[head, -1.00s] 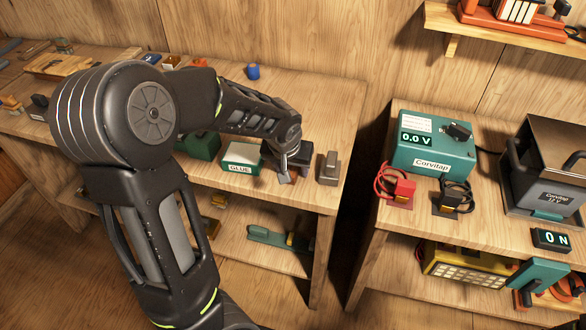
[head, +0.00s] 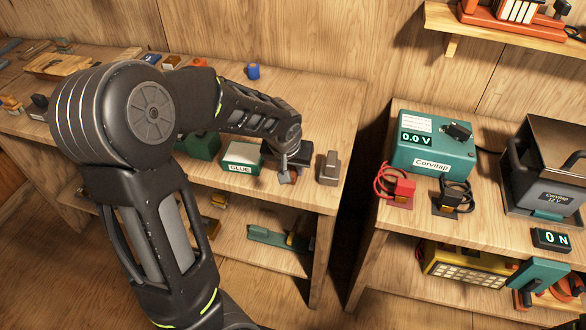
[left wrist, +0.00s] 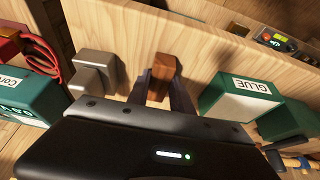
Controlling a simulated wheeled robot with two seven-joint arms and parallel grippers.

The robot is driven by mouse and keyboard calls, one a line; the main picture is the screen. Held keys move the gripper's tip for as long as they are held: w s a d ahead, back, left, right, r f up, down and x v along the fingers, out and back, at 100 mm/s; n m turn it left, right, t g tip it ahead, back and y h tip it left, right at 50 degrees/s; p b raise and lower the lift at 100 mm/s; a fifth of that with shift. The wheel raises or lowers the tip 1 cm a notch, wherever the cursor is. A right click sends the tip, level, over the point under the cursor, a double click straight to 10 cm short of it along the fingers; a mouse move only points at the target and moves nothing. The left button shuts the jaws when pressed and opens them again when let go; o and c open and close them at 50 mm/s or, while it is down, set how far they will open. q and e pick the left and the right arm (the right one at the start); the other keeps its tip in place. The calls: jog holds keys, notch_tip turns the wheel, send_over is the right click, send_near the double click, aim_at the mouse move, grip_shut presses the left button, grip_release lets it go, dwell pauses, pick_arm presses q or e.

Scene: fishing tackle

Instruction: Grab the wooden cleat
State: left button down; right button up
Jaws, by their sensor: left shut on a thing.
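The wooden cleat (left wrist: 164,76) is a reddish-brown block in the left wrist view, between the two dark fingers of my left gripper (left wrist: 162,92). In the head view only a small part of the cleat (head: 288,179) shows below my left gripper (head: 288,172), near the front edge of the workbench. The gripper is shut on the cleat. The fingers hide much of the cleat, and I cannot tell whether it still touches the bench top. My right gripper is in neither view.
A grey stepped block (head: 328,168) stands close on the right, and a green-and-white GLUE box (head: 241,158) on the left. A blue cup-like item (head: 253,72) sits farther back. A gap separates this workbench (head: 325,105) from the right bench with the teal Corvitap box (head: 432,150).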

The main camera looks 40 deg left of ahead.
aim_at(292, 169)
pick_arm(q)
jog(key=shift+r, duration=0.1)
notch_tip(292, 169, up, 10)
dwell(0.6)
dwell(0.6)
